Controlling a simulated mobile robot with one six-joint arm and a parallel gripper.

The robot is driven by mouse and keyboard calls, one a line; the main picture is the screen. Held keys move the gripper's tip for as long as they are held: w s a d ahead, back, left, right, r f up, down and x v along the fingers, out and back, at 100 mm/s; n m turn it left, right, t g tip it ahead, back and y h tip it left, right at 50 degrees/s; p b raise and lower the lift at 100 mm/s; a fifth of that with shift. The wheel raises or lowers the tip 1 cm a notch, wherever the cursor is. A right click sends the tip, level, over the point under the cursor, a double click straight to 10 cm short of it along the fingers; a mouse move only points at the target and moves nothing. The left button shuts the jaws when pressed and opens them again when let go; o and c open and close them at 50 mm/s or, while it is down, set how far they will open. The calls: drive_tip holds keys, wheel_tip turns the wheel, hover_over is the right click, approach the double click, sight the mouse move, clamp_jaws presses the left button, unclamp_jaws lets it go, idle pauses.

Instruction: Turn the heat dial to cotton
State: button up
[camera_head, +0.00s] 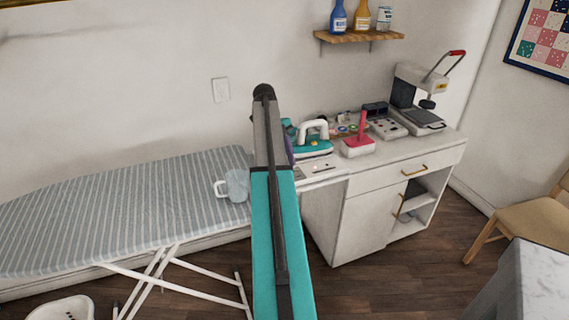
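A teal and white iron (314,146) sits on the white cabinet's top, just right of my arm. A small yellow spot shows on its body; I cannot tell whether this is the heat dial. A white panel (321,166) with a small orange light and a dark slot lies in front of the iron. No dial marking or word "cotton" is readable. My teal and grey arm rises through the middle of the view and hides part of the cabinet's left end. My gripper is not visible.
An ironing board (120,200) with a mug (236,185) stands left. On the cabinet (368,222) are a pink-handled white block (358,146), a control box (385,128) and a press (420,105). A chair (530,212) and pale counter (540,285) stand right. Open floor lies before the cabinet.

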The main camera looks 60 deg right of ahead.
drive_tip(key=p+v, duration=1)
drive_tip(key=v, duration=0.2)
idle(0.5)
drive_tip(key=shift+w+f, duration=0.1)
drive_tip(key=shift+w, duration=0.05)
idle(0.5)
